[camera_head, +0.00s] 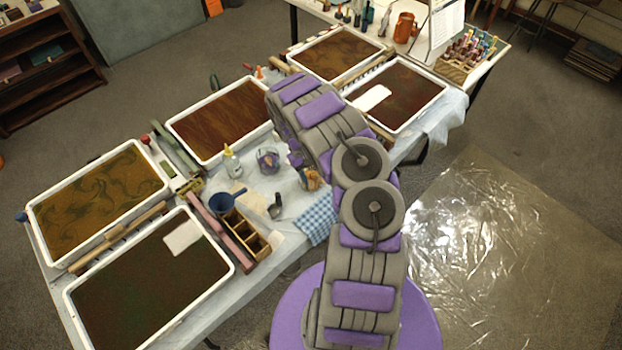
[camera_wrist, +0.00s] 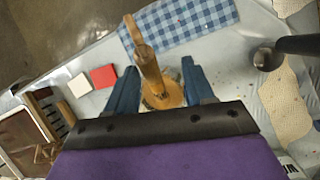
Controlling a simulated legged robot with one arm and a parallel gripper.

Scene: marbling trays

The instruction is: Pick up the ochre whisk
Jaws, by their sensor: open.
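The ochre whisk (camera_wrist: 150,74) stands between the fingers of my gripper (camera_wrist: 159,68) in the wrist view. Its handle points up the picture, and its lower end is partly hidden by my gripper's body. The two blue fingers are open, one on either side of it, with a gap showing at least on the right. In the head view an ochre shape (camera_head: 312,180) that looks like the whisk shows beside my arm, which hides most of my gripper.
A blue checked cloth (camera_wrist: 190,20) lies just beyond the whisk. A dark-handled tool (camera_wrist: 298,45) lies to the right, on the paper towel's side. A red square (camera_wrist: 103,76) and a white square (camera_wrist: 80,85) lie left. A wooden divided box (camera_head: 245,235) and marbling trays (camera_head: 232,268) crowd the table.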

